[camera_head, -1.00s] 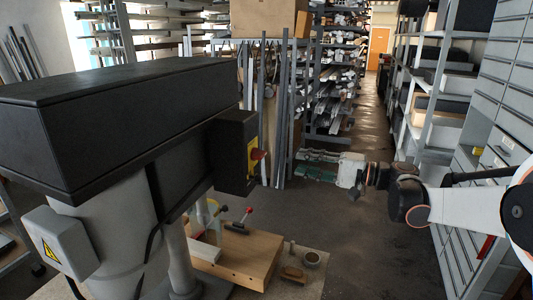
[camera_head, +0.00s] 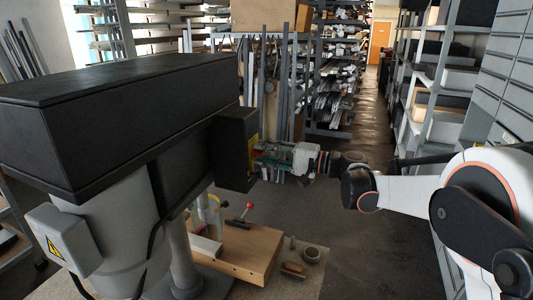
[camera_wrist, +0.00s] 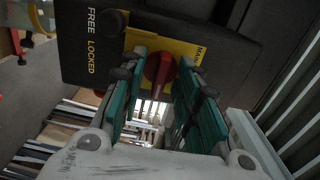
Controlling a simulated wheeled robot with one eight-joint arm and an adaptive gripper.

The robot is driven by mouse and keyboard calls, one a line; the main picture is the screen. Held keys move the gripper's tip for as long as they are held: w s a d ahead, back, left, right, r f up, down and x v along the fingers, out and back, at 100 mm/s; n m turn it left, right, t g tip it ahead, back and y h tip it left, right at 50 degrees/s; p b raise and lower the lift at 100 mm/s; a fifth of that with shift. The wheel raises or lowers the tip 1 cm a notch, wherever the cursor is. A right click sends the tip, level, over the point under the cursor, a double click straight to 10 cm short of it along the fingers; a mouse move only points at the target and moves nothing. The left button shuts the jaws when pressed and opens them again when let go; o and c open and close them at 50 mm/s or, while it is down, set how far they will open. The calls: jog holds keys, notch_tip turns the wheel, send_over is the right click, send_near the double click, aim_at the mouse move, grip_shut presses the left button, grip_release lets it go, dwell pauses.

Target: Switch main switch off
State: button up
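The main switch is a red knob (camera_wrist: 159,68) on a yellow plate (camera_wrist: 178,47), set in a black box (camera_head: 237,150) on the side of the large dark machine. The box is printed "FREE" and "LOCKED" in the wrist view. My gripper (camera_wrist: 155,85) is open, with one green finger on either side of the red knob. I cannot tell whether the fingers touch it. In the head view my gripper (camera_head: 268,161) is right at the box's front face and hides the knob; a strip of yellow (camera_head: 253,150) still shows.
The dark machine (camera_head: 110,120) fills the left side. Below the box is a wooden block (camera_head: 247,254) with a red-knobbed lever (camera_head: 246,210). Shelving (camera_head: 440,90) and drawers (camera_head: 505,95) stand on the right.

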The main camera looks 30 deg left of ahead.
grip_shut()
jog(key=n+b, duration=0.5)
jog(key=n, duration=0.7)
jog(key=shift+f+n, duration=0.1)
jog(key=shift+n, duration=0.3)
jog(key=shift+n+b, duration=0.75)
jog(key=shift+n, duration=1.85)
